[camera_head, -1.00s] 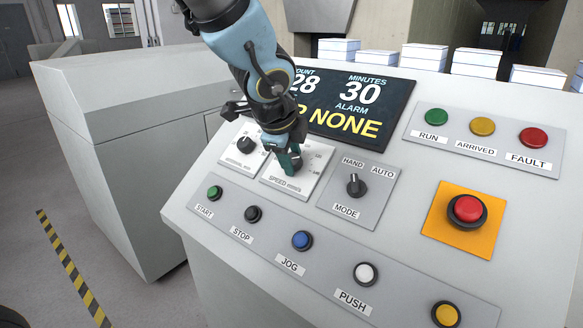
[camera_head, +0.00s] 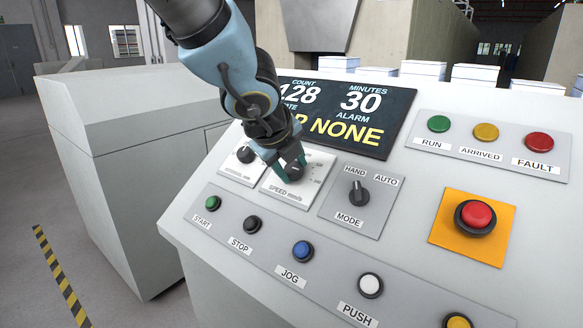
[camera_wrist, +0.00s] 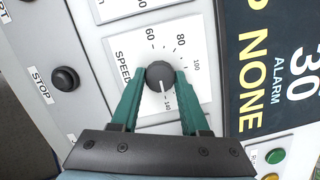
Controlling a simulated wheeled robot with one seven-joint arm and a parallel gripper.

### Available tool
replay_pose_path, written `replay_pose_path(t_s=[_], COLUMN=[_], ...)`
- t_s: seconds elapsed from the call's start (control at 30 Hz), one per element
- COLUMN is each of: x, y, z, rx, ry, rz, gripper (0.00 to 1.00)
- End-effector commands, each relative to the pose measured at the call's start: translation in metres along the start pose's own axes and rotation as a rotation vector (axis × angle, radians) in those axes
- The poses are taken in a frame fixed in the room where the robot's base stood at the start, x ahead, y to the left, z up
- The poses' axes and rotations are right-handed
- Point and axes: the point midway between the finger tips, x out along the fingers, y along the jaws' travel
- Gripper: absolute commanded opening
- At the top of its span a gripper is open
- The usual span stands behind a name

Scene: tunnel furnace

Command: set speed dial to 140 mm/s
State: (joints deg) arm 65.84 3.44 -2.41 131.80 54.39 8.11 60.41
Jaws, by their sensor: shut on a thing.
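The speed dial is a round dark knob (camera_wrist: 160,73) on a white scale plate (camera_head: 287,191), left of the mode switch. In the wrist view, 60, 80, 100 and 140 are readable around it. A white line on the knob points down toward the 140 mark, close to it. My gripper (camera_wrist: 161,80) has its green fingers on both sides of the knob, shut on it. In the head view my gripper (camera_head: 291,168) covers part of the knob and the scale's upper left.
A second dial (camera_head: 245,154) sits just left of the gripper. The mode switch (camera_head: 359,192) is to the right. Start (camera_head: 213,202), stop (camera_head: 252,223) and jog (camera_head: 303,250) buttons lie below. The display (camera_head: 350,115) is behind, and the red emergency button (camera_head: 475,216) is far right.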

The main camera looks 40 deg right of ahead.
Motion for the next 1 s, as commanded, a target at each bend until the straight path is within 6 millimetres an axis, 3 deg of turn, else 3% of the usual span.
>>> replay_pose_path(t_s=[0.37,0.4,0.67,1.0], x=[-0.0001,0.0,0.0,-0.0089], y=[0.0,0.0001,0.0001,-0.0014], z=[-0.0006,-0.0006,-0.0004,0.0007], rx=[0.008,0.008,0.006,0.005], ry=[0.001,0.001,0.001,0.0], rz=[-0.001,-0.001,-0.001,-0.002], gripper=[0.0,0.47,0.75,0.75])
